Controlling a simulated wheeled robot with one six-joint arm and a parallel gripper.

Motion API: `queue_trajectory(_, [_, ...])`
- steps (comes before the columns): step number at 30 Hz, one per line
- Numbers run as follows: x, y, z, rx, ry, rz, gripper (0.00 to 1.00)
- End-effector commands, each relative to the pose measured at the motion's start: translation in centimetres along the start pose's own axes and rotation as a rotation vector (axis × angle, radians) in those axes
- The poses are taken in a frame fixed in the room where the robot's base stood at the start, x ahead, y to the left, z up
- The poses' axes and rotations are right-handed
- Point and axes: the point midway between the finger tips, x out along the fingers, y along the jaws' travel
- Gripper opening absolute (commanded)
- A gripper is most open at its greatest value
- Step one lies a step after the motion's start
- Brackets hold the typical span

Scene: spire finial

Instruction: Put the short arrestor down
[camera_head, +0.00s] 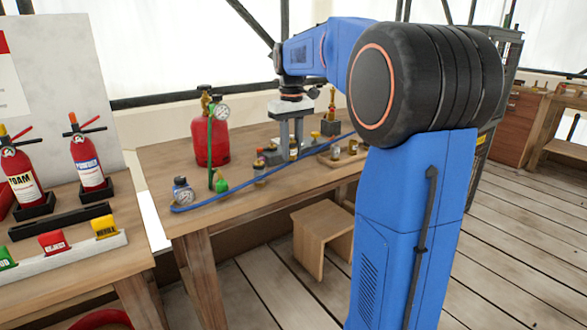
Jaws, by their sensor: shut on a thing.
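My gripper (287,148) points down over the wooden workbench, near its middle. Its grey fingers are shut on a small dark piece (293,150) that fits the short arrestor. The piece is low over the bench among other small parts. It is too small and partly covered by the fingers to tell whether it touches the surface below.
Extinguishers (88,160) stand left.

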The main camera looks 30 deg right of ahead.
Motion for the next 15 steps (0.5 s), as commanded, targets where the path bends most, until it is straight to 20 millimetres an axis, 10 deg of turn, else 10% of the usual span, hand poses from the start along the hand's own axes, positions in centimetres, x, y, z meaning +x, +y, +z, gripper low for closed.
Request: queue_trajectory(15, [5.1, 0.0, 0.1, 0.000, -0.002, -0.001, 0.00])
